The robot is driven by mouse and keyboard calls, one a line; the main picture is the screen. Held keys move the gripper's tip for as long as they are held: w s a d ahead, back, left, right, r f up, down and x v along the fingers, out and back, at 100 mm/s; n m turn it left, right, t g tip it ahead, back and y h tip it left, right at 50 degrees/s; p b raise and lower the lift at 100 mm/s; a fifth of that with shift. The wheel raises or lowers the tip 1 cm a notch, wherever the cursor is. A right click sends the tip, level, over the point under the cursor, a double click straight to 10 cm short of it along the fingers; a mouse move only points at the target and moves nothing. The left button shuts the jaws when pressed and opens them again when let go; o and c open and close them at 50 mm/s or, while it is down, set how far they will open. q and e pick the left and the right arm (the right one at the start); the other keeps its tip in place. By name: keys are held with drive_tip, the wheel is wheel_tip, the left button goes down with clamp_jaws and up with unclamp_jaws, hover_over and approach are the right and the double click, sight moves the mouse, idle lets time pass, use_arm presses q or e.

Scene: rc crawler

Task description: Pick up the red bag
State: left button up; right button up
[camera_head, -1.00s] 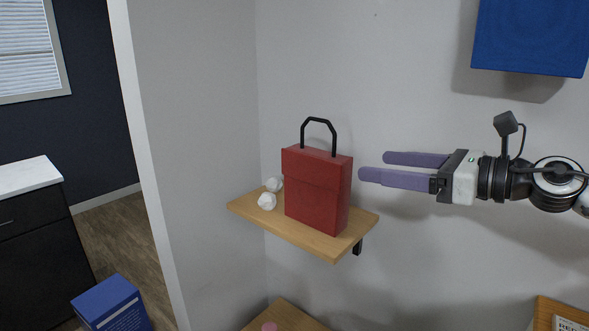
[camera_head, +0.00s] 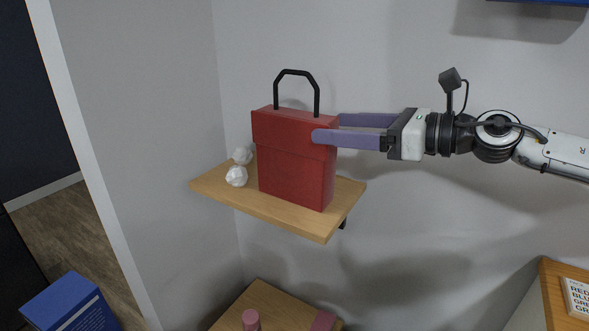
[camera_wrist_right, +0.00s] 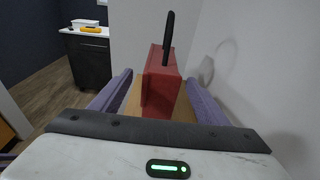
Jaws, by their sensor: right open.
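The red bag (camera_head: 292,165) stands upright on a small wooden wall shelf (camera_head: 262,206), its black handle (camera_head: 297,75) sticking up. My right gripper (camera_head: 328,128) comes in from the right, level with the bag's upper part. Its purple fingers are open, one in front of the bag's right edge and one behind it. In the right wrist view the bag (camera_wrist_right: 162,85) stands between the two spread fingers (camera_wrist_right: 158,92), with a gap visible on each side. My left gripper is not in view.
Two white crumpled balls (camera_head: 237,175) lie on the shelf left of the bag. A lower wooden surface (camera_head: 262,301) holds a pink cylinder (camera_head: 251,319). A blue box (camera_head: 72,303) stands at lower left. A blue object (camera_head: 545,2) hangs at top right. The wall is close behind the shelf.

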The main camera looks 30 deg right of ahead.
sight(333, 149)
wheel_tip(333, 149, down, 5)
drive_tip(key=b, duration=0.4)
drive_tip(key=w+p, duration=0.1)
drive_tip(key=p, duration=0.1)
drive_tip(key=w+a+p, duration=0.1)
drive_tip(key=p, duration=0.1)
drive_tip(key=shift+a+r, duration=0.2)
drive_tip(key=shift+p+x, duration=0.95)
drive_tip(key=shift+w+a+f, duration=0.15)
drive_tip(key=shift+w+f, duration=0.25)
drive_tip(key=shift+w+a+p, duration=0.1)
drive_tip(key=shift+w+p, duration=0.1)
drive_tip(key=shift+p, duration=0.2)
drive_tip(key=p+x, duration=0.1)
drive_tip(key=x, duration=0.2)
drive_tip(key=shift+w+f+p, duration=0.25)
drive_tip(key=shift+w+p, duration=0.05)
drive_tip(key=shift+p, duration=0.05)
drive_tip(key=shift+w+a+f, duration=0.2)
drive_tip(key=shift+w, duration=0.25)
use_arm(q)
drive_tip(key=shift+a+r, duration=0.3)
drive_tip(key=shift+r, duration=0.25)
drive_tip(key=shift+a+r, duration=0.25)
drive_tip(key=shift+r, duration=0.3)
use_arm(e)
drive_tip(key=shift+f, duration=0.1)
